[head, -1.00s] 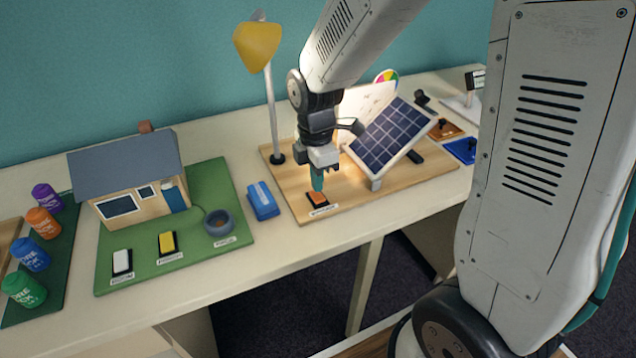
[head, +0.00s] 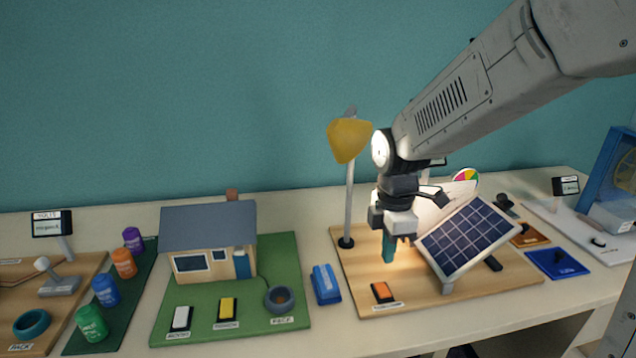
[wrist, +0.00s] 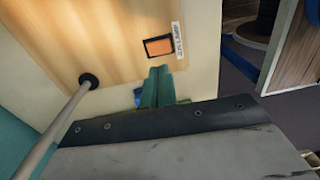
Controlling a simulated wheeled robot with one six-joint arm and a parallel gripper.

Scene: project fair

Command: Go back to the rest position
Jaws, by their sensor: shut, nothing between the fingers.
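My gripper (head: 388,246) hangs over the wooden lamp board (head: 352,275), between the yellow lamp and the solar panel. Its teal fingers point down and are shut with nothing between them. In the wrist view the closed fingers (wrist: 158,88) show near the orange switch (wrist: 159,47). The same orange switch (head: 382,292) sits on the front of the board, below and in front of the fingertips, apart from them.
The yellow lamp (head: 349,140) stands left of my gripper and the tilted solar panel (head: 468,238) close on its right. A blue box (head: 326,284) lies left of the board. A model house (head: 208,240) stands on a green base. Open space lies above the table.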

